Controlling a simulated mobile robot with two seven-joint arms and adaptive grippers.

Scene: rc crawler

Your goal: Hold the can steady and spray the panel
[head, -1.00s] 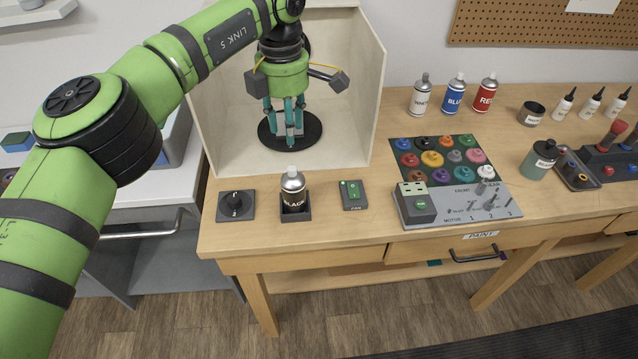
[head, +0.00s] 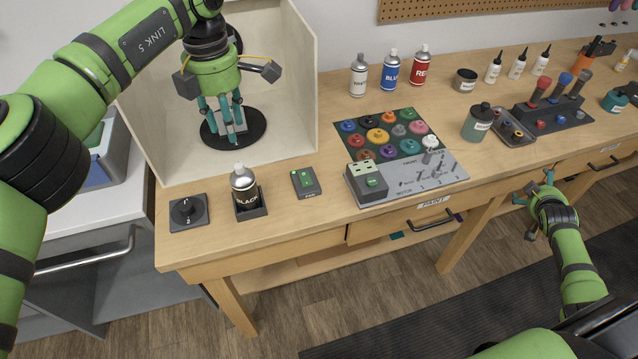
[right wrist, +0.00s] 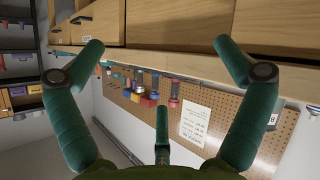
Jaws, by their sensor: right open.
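The can labelled BLACK (head: 244,182) stands upright in a dark square holder (head: 250,210) near the bench's front left, with no gripper touching it. My left gripper (head: 228,136) points down inside the pale spray booth, over a black round disc (head: 250,139). Its fingers surround a small grey piece that they partly hide. I cannot tell whether this is the panel or whether they grip it. My right gripper (head: 541,188) is low, in front of the bench's right part. In the right wrist view its fingers (right wrist: 160,75) are spread wide and empty.
A knob box (head: 189,210) and a green switch (head: 306,181) flank the black can. White (head: 358,77), blue (head: 390,72) and red (head: 420,67) cans stand behind the paint tray (head: 352,140). Drawer handles (head: 436,223) jut from the bench front.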

